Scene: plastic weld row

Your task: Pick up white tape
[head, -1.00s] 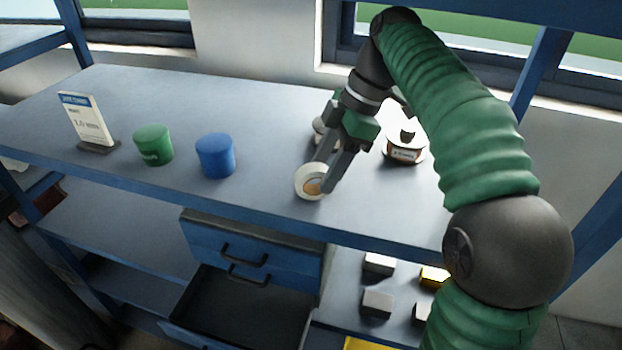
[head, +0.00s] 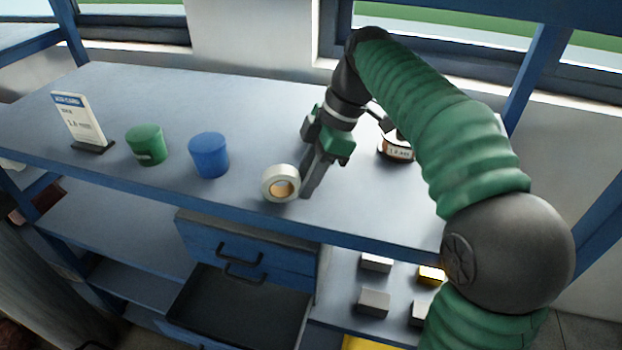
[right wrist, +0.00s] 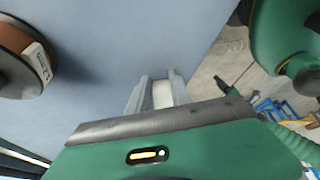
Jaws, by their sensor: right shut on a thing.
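The white tape (head: 281,184) is a roll with a tan core near the front edge of the blue-grey table, its round face turned to the head camera. My right gripper (head: 306,188) reaches down beside it and is shut on it. In the right wrist view, a piece of the white tape (right wrist: 162,95) shows between the two fingers of the right gripper (right wrist: 158,88). I cannot tell whether the tape touches the table. My left gripper is not in view.
A blue round container (head: 209,156), a green one (head: 147,146) and a small sign (head: 79,121) stand left on the table (head: 250,110). An open drawer (head: 238,305) juts out below.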

